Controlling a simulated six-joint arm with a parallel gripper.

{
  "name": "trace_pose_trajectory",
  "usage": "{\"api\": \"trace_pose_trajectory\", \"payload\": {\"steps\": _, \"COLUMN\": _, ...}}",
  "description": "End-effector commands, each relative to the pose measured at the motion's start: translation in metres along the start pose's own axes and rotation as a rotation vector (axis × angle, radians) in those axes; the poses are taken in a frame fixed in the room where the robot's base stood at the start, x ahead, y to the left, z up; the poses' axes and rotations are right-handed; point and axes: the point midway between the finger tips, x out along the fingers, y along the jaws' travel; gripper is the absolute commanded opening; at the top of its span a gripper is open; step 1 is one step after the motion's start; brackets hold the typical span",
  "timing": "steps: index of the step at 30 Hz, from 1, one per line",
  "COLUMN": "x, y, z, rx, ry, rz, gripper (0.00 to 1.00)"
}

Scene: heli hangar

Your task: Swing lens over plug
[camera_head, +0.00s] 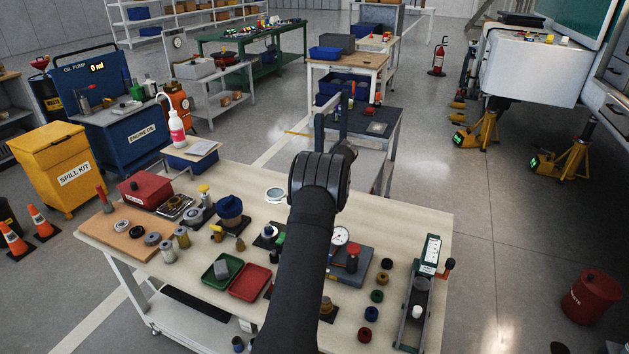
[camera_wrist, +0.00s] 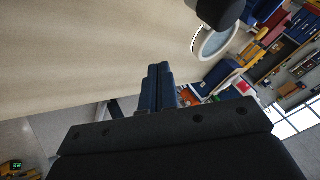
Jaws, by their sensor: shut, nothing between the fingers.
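The lens (camera_head: 276,194) is a round clear disc with a pale rim, near the bench's far edge, just left of my arm in the head view. In the wrist view the lens (camera_wrist: 214,43) shows at the upper right, partly covered by a dark rounded part. My gripper (camera_wrist: 158,70) has its blue fingers together and empty, apart from the lens and to its left in the wrist view. In the head view my arm hides the bench behind it and the fingers are not clear. I cannot tell for certain which small part is the plug.
The beige workbench (camera_head: 225,178) is crowded. Left of my arm are green (camera_head: 210,283) and red (camera_head: 250,292) trays and a blue-topped pot (camera_head: 229,207). Right of it are a dial gauge (camera_head: 340,236), coloured rings and a tall tester (camera_head: 431,250).

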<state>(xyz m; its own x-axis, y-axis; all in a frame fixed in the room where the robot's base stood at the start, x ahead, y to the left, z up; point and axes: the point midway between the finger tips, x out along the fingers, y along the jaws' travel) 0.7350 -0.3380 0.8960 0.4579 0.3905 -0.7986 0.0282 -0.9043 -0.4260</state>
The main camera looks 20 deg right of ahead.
Motion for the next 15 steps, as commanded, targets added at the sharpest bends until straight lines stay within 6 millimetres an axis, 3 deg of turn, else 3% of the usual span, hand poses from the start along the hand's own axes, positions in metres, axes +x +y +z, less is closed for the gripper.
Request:
{"api": "trace_pose_trajectory", "payload": {"steps": 3, "x": 0.023, "y": -0.003, "z": 0.0, "rx": -0.001, "ry": -0.001, "rz": -0.001, "gripper": 0.0}}
{"api": "trace_pose_trajectory", "payload": {"steps": 7, "x": 0.029, "y": -0.023, "z": -0.001, "rx": -0.002, "ry": 0.001, "rz": 0.002, "gripper": 0.0}}
{"api": "trace_pose_trajectory", "payload": {"steps": 15, "x": 0.037, "y": -0.035, "z": 0.0, "rx": 0.001, "ry": 0.002, "rz": 0.003, "gripper": 0.0}}
